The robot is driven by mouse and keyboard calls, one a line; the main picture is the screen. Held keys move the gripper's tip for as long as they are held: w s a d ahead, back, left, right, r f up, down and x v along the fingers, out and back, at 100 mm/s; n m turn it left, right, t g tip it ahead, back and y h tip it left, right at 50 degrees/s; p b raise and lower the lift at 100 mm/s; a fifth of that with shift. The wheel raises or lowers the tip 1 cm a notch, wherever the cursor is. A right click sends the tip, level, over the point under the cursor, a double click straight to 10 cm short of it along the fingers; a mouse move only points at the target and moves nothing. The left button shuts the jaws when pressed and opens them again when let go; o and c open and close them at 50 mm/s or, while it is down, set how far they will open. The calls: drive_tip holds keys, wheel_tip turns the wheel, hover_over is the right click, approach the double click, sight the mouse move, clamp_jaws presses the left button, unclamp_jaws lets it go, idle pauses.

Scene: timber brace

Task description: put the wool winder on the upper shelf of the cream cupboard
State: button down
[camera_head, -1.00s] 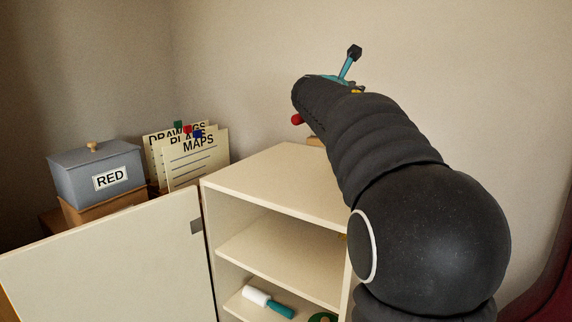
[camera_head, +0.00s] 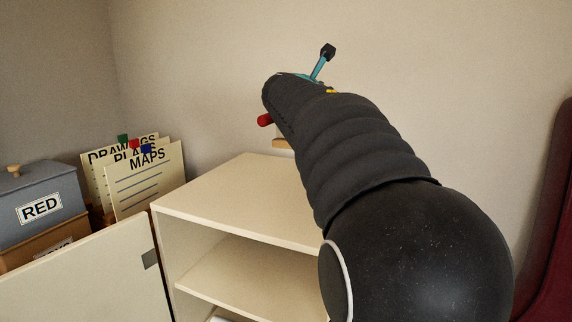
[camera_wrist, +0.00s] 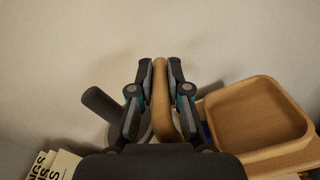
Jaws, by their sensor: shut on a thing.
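My gripper (camera_wrist: 160,75) is shut on an upright, rounded wooden piece (camera_wrist: 160,105) in the wrist view. I take this to be part of the wool winder; the rest of its shape is not clear. In the head view my arm hides most of the gripper and its load. A red cylinder (camera_head: 265,120) and a bit of wood (camera_head: 282,143) show beside and below the arm's end, above the cupboard top. The cream cupboard (camera_head: 240,195) stands open, its upper shelf (camera_head: 245,280) visible below the top board. The visible part of that shelf is bare.
The open cupboard door (camera_head: 90,275) reaches left. A grey box marked RED (camera_head: 40,208) and card folders (camera_head: 145,180) stand behind it. In the wrist view a wooden tray-like shape (camera_wrist: 260,115) is at right and a dark cylinder (camera_wrist: 103,103) at left. A dark red thing (camera_head: 550,220) stands at right.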

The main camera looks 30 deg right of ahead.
sight(279, 142)
drive_tip(key=w+a+f+b, duration=0.1)
drive_tip(key=w+a+f, duration=0.6)
drive_tip(key=f, duration=0.4)
drive_tip(key=shift+w+a+b, duration=0.3)
drive_tip(key=shift+w, duration=0.45)
drive_tip(key=c, duration=1.3)
unclamp_jaws()
drive_tip(key=shift+f, duration=0.1)
drive_tip(key=shift+o, duration=0.8)
